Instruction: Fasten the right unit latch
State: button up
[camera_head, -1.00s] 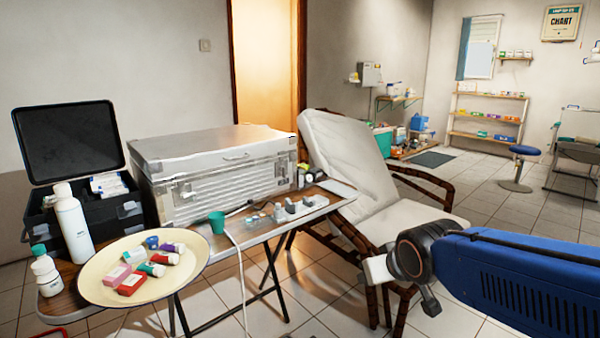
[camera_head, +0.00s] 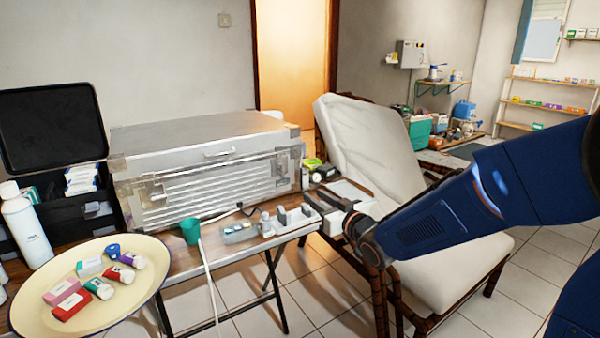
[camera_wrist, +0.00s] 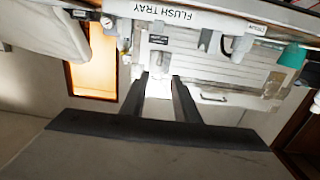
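The silver unit (camera_head: 200,139) stands closed on the folding table, its ribbed front facing me. Its right latch (camera_head: 283,166) is at the right end of the front; I cannot tell whether it is fastened. A left latch (camera_head: 157,190) is at the other end. My gripper (camera_head: 332,212) is in front of and right of the unit, over the table's right end. The wrist view looks upside down: my gripper (camera_wrist: 161,80) has its two fingers apart with nothing held, and the unit's right-latch area (camera_wrist: 160,62) shows beyond the fingertips.
Small instruments on a flush tray (camera_wrist: 215,20) lie along the table's front edge. A green cup (camera_head: 190,231), a white hose and a cream tray (camera_head: 147,297) with small boxes are left. A reclined white chair (camera_head: 365,150) stands right, close to my arm.

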aim_at(284, 174)
jog(key=x, duration=1.7)
jog(key=shift+w+a+r, duration=0.2)
jog(key=shift+w+a, duration=0.05)
jog(key=shift+a, duration=0.1)
jog(key=shift+c, duration=0.3)
grip_shut()
